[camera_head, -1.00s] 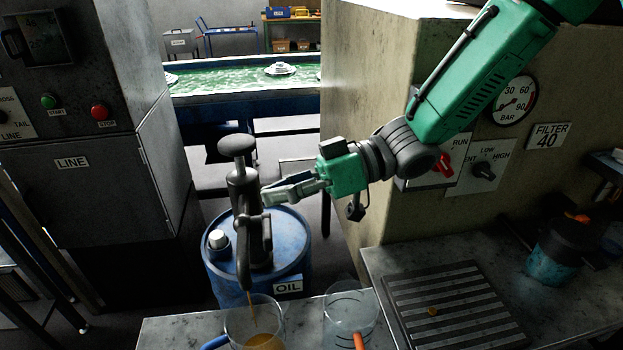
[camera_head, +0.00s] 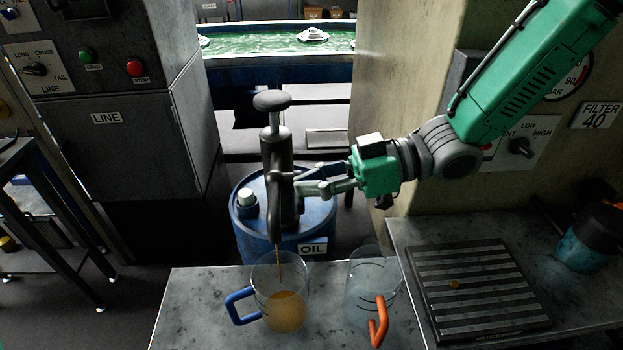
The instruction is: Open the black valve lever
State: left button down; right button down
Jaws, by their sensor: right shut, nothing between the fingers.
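A dark hand pump (camera_head: 271,165) with a round knob on top stands upright on the blue oil drum (camera_head: 322,222). A thin amber stream runs from its spout into a clear jug with a blue handle (camera_head: 239,308), which holds amber liquid. My right gripper (camera_head: 300,188) is shut with nothing between its fingers, its tips right beside the pump body. I cannot tell whether they touch it. The black valve lever cannot be told apart from the dark pump and the fingers here. My left gripper is not in view.
A clear jug with an orange handle (camera_head: 378,322) looks empty and stands on the grey bench (camera_head: 205,310). A grey cabinet (camera_head: 115,150) stands at the left.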

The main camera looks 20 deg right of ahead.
jog(key=f+v, duration=0.1)
jog(key=v, duration=1.1)
jog(key=shift+s, duration=0.3)
jog(key=shift+d+f, duration=0.1)
jog(key=shift+f, duration=0.05)
